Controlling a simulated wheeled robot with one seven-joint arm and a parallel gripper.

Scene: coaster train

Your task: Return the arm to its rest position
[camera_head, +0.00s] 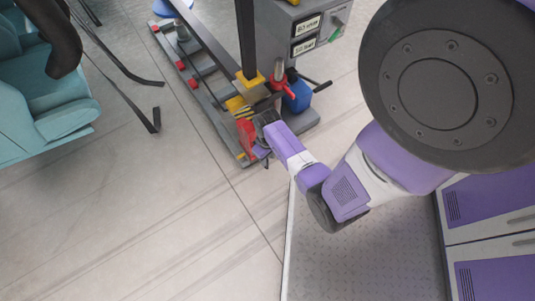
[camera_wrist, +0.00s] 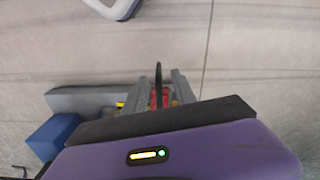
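My purple and white arm (camera_head: 345,185) reaches from the upper right down to the middle of the head view. My gripper (camera_head: 262,125) is at its far end, low beside a red part (camera_head: 246,140) at the end of a grey rail assembly (camera_head: 205,85). I cannot tell whether it touches the red part. In the wrist view the purple and black housing of my wrist (camera_wrist: 175,155) fills the bottom and hides much beyond it. Grey bars, a thin dark upright strip and a bit of red show just past it. The fingertips are not clear enough to judge their opening.
A grey machine (camera_head: 300,30) with labels stands behind the gripper, with a black post (camera_head: 245,35) and a red-handled lever (camera_head: 281,85) close by. A teal seat (camera_head: 45,95) is at left. Purple cabinets (camera_head: 495,215) stand at right. The floor at lower left is clear.

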